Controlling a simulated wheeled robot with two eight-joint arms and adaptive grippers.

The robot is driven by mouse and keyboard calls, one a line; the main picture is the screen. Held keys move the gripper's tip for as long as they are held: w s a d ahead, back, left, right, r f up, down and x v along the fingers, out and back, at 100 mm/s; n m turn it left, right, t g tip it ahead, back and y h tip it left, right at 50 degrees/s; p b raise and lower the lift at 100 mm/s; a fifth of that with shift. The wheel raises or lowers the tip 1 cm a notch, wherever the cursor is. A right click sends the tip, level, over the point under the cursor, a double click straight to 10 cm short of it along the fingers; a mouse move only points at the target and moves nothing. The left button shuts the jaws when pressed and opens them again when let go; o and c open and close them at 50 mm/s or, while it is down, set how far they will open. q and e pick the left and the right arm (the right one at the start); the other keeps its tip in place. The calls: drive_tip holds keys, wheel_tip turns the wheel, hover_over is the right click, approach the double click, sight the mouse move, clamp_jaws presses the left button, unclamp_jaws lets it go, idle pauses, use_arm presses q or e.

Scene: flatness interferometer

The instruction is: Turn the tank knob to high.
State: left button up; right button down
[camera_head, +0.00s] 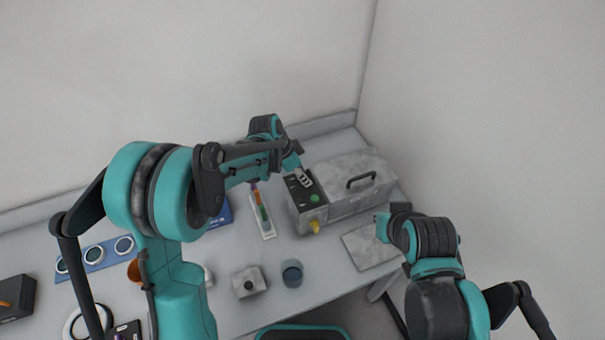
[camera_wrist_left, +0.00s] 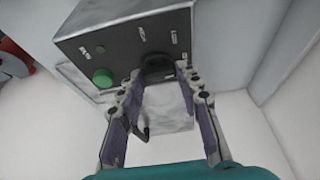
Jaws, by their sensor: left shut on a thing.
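The tank (camera_head: 345,190) is a grey metal box with a handled lid at the back right of the bench. Its dark control panel (camera_head: 315,209) has a green button, which also shows in the left wrist view (camera_wrist_left: 103,78). The black tank knob (camera_wrist_left: 157,62) is on the same panel, beside small white labels I cannot read. My left gripper (camera_head: 302,178) is at the panel, and in the left wrist view its fingertips (camera_wrist_left: 158,75) are closed on both sides of the knob. My right gripper (camera_head: 392,215) is over the bench's right side, its fingers mostly hidden.
A colour-striped strip (camera_head: 263,214), a small grey box (camera_head: 248,282) and a dark blue-grey cup (camera_head: 292,273) stand in front. A flat grey plate (camera_head: 370,248) lies at right. Walls rise behind and right.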

use_arm(q)
drive_tip(key=n+t+y+b, duration=0.1)
drive_tip(key=n, duration=0.3)
drive_tip(key=shift+s+d+b, duration=0.1)
drive_tip(key=shift+s+b, duration=0.05)
drive_tip(key=shift+b, duration=0.2)
drive_tip(key=n+y, duration=0.1)
drive_tip(key=n, duration=0.2)
drive_tip(key=n+t+b, duration=0.1)
drive_tip(key=n, duration=0.2)
drive_tip(key=shift+d+t+y, duration=0.15)
drive_tip(key=shift+t+y, duration=0.15)
drive_tip(key=shift+y, duration=0.1)
drive_tip(key=n+y+b, duration=0.1)
drive_tip(key=n+y, duration=0.1)
drive_tip(key=n, duration=0.3)
drive_tip(key=shift+d, duration=0.15)
drive_tip(key=n+y+b, duration=0.1)
drive_tip(key=n, duration=0.3)
drive_tip(key=shift+n+y, duration=0.3)
drive_tip(key=shift+y, duration=0.1)
drive_tip(key=shift+g, duration=0.4)
drive_tip(key=o, duration=1.2)
drive_tip(key=shift+c, duration=0.2)
